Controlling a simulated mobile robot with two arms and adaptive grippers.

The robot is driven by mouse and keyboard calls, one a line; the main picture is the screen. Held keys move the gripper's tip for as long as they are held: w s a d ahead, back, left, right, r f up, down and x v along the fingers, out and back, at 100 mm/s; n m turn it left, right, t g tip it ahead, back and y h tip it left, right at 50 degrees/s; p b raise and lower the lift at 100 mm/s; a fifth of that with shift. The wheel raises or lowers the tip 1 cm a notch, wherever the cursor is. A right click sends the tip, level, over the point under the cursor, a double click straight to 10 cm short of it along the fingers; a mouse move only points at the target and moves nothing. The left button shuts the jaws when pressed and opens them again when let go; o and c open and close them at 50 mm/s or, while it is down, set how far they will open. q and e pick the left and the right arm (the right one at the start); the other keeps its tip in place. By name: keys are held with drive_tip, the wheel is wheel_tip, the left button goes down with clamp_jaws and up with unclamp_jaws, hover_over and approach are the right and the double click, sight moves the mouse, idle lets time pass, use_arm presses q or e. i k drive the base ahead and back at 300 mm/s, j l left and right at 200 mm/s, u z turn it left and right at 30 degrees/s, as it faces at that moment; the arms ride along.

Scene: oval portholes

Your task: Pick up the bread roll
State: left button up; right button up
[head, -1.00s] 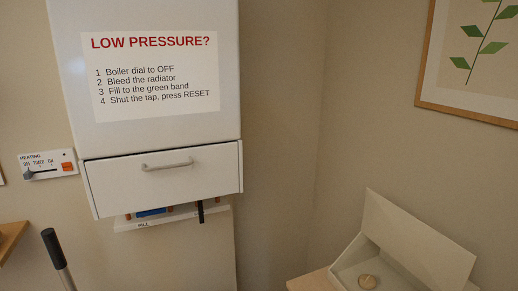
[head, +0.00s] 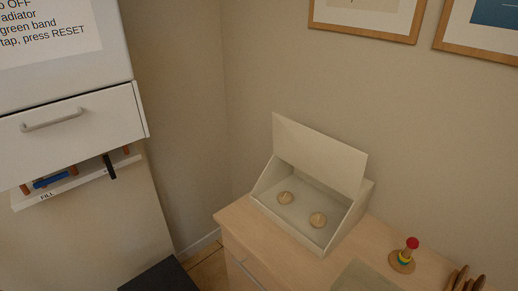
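Two small round tan things that look like bread rolls lie in an open white bin with a raised lid (head: 320,153). One roll (head: 285,198) is at the left and the other roll (head: 318,220) is nearer and to the right, apart from each other. The bin stands on a wooden counter (head: 240,222). Neither of my grippers shows in the head view.
A stacking-ring toy with a red top (head: 403,256) stands on the counter right of the bin. Brown upright pieces (head: 466,280) are at the lower right. A white boiler cabinet (head: 60,130) hangs at the left, with pipes below it.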

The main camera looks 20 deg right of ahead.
sight(318, 220)
drive_tip(key=z, duration=1.75)
